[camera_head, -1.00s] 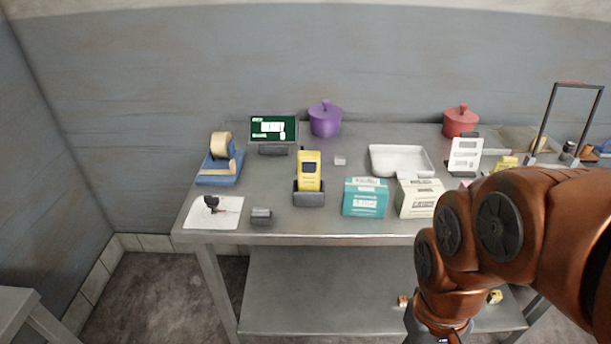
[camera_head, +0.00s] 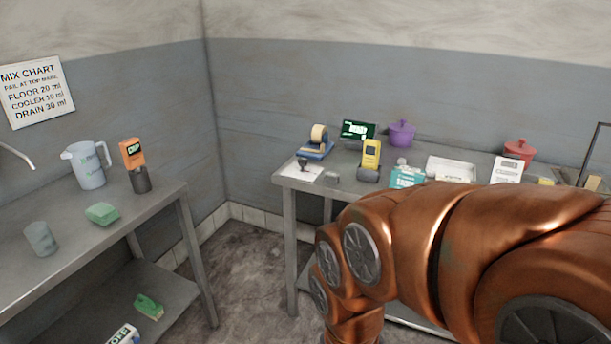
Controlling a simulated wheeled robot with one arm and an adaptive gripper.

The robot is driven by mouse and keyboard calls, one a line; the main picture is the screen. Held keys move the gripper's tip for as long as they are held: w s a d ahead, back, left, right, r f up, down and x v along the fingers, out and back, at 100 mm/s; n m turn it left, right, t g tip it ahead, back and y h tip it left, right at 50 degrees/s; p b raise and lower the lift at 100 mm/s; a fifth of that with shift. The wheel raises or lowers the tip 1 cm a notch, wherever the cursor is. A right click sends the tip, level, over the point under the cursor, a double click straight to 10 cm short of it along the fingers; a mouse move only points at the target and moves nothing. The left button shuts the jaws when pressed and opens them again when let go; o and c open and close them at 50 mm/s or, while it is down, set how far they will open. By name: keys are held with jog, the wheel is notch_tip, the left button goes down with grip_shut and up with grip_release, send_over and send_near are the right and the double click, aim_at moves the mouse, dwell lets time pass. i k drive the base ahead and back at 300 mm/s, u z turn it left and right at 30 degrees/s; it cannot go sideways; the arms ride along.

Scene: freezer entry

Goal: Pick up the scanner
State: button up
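A yellow handheld device (camera_head: 371,153), which looks like the scanner, stands upright in a dark cradle (camera_head: 368,175) on the metal table against the back wall. An orange handheld device with a dark screen (camera_head: 132,152) stands in a dark holder (camera_head: 141,180) on the left table; I cannot tell for sure which of the two is the scanner. My copper arm fills the lower right and hides part of the back table. My gripper is below the picture's bottom edge, out of sight.
The back table carries a tape dispenser (camera_head: 317,143), a purple pot (camera_head: 401,134), a teal box (camera_head: 406,178) and a red pot (camera_head: 519,153). Floor (camera_head: 245,270) shows between the tables.

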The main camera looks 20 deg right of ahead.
aim_at(372, 148)
jog(key=u, duration=1.15)
jog(key=i, duration=1.25)
jog(key=z, duration=1.35)
jog(key=i, duration=0.8)
jog(key=z, duration=0.8)
